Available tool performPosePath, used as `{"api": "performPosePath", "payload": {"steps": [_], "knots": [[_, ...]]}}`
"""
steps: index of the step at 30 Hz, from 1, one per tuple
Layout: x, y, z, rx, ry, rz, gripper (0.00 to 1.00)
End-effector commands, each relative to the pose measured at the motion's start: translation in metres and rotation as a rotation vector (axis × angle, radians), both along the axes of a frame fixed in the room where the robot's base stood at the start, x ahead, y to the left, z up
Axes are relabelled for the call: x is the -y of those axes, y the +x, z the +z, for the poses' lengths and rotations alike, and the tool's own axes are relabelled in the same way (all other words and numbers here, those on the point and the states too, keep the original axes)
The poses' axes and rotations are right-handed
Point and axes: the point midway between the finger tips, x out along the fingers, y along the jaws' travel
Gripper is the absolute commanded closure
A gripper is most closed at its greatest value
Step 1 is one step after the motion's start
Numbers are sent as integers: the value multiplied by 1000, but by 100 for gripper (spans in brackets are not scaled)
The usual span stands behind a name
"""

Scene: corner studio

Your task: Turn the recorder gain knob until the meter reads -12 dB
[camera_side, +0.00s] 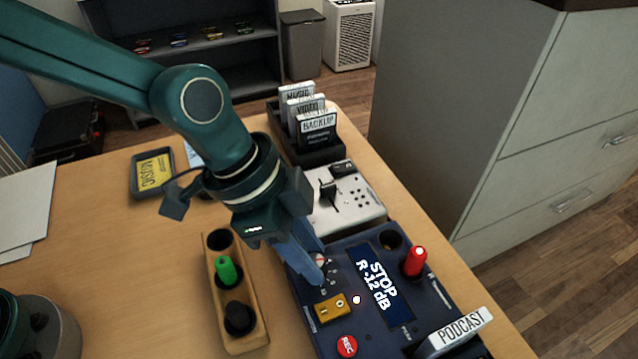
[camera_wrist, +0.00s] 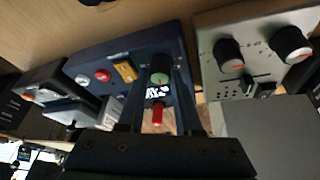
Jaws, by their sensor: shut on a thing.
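The dark blue recorder (camera_side: 318,325) lies on the table at the lower right of the side view. Its display (camera_side: 376,282) reads "STOP" and "R -12 dB". My gripper (camera_side: 319,272) comes down onto its upper left part and hides most of the gain knob, with dial marks showing beside the fingers. In the wrist view, the dark gain knob (camera_wrist: 160,66) with a greenish top sits between the two fingertips of my gripper (camera_wrist: 162,80), which is shut on it. The display is partly hidden behind the fingers there.
A red peg (camera_side: 415,262), a yellow switch block (camera_side: 331,307) and a red REC button (camera_side: 346,346) crowd the recorder. A PODCAST card (camera_side: 461,330) stands at its edge. A grey mixer (camera_side: 355,211) adjoins behind. A wooden holder (camera_side: 252,339) with a green peg stands left.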

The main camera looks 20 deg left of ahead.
Motion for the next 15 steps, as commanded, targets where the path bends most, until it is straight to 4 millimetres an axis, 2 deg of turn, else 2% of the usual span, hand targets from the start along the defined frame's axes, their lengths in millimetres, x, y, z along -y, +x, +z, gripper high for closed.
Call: {"api": "performPosePath", "payload": {"steps": [15], "knots": [[-1,0,0,-1,2,-70,100]]}}
